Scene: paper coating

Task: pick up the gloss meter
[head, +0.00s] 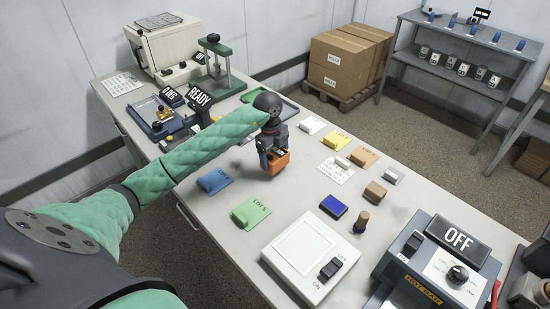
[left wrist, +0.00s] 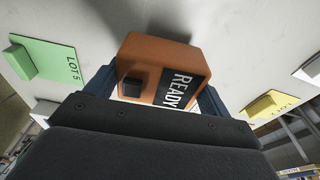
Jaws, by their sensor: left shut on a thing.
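The gloss meter looks to be the small orange box (head: 278,163) near the middle of the table in the head view. In the left wrist view the orange box (left wrist: 160,62) has a black button and a dark READY display. My left gripper (head: 268,152) is shut on it, with one blue-grey finger on each side in the left wrist view (left wrist: 155,88). Whether the box touches the table or hangs just above it I cannot tell. My right gripper is in neither view.
Around it on the table (head: 290,205) lie a blue block on a card (head: 214,181), a green LOT 5 card (head: 251,212), a yellow card (head: 335,139) and an orange card (head: 362,156). A white scale-like device (head: 305,255) and an OFF hot bar unit (head: 440,265) stand at the front right.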

